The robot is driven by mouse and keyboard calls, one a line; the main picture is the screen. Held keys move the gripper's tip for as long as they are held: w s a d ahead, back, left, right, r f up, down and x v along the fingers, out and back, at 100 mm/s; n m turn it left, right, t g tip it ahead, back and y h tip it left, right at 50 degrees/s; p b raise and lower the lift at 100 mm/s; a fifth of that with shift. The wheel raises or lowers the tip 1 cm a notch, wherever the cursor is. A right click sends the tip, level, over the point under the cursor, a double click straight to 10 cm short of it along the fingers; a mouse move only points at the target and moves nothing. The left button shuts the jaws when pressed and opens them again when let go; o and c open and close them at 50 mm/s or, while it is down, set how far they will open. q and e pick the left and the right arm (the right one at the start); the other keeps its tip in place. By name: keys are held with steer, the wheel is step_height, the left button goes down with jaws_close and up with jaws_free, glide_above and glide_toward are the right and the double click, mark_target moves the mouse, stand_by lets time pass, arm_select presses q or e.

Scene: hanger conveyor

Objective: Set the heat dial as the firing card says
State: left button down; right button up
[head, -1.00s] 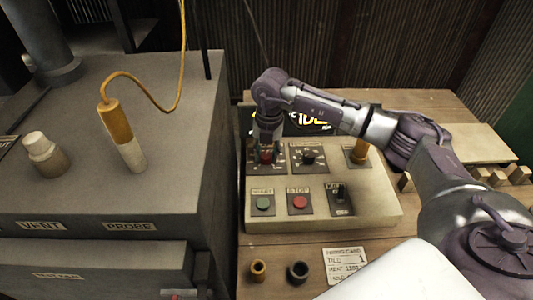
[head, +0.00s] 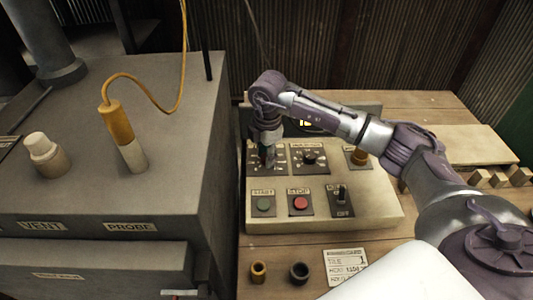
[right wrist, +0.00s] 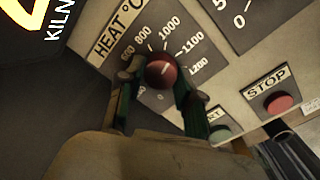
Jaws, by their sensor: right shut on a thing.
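The heat dial (right wrist: 160,71) is a round dark red knob on a dark plate labelled HEAT °C, with a scale that includes 800, 1000, 1100 and 1200. My right gripper (right wrist: 161,86) is shut on the knob, one finger on each side. In the head view this gripper (head: 267,157) points down at the panel's upper left and mostly hides the dial. I cannot read the dial setting surely. The firing card (head: 345,266) lies on the table in front of the panel; its TILE line shows 1, and its HEAT figure is too small to read surely. My left gripper is out of view.
The control panel (head: 376,208) also has a green START button (head: 263,205), a red STOP button (head: 300,203), a second dial (head: 309,158) and a switch (head: 341,194). The grey kiln (head: 178,180) stands close on the left.

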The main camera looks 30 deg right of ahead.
steer(key=shift+r+m, duration=0.1)
steer(key=shift+m, duration=1.8)
steer(key=shift+w, duration=0.1)
steer(key=o, duration=1.2)
steer(key=shift+c, duration=0.2)
step_height(320, 180, up, 12)
steer(key=shift+s, duration=0.35)
steer(key=shift+a, duration=0.1)
